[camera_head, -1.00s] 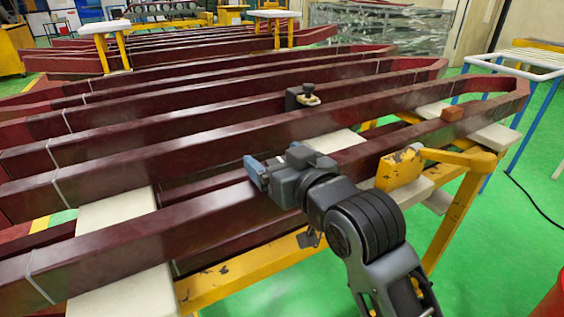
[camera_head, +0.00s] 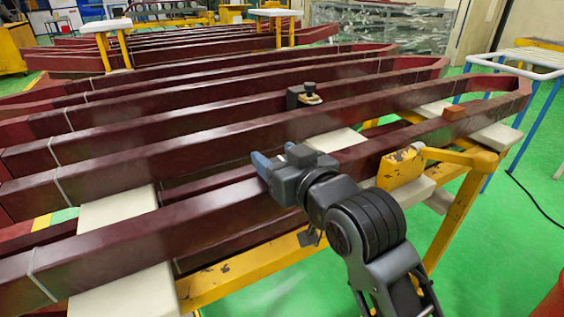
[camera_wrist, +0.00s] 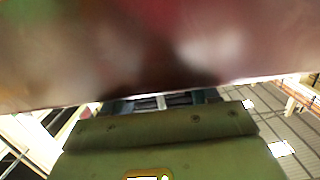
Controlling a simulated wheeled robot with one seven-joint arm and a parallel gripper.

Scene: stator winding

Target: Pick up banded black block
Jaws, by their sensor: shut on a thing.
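A dark block with a pale band across its middle (camera_wrist: 178,100) shows in the wrist view as a narrow strip. It sits between two teal fingertips of my gripper (camera_wrist: 160,103), which is shut on it. The dark red bar above hides most of the block. In the head view my gripper (camera_head: 274,160) reaches over the near dark red bar (camera_head: 180,218), its bluish fingertips beside the bar's top edge. The held block is hidden from the head view there.
Several long dark red bars run across yellow stands (camera_head: 225,283) with white pads (camera_head: 120,217). A black piece with a pale top (camera_head: 303,96) sits on a farther bar.

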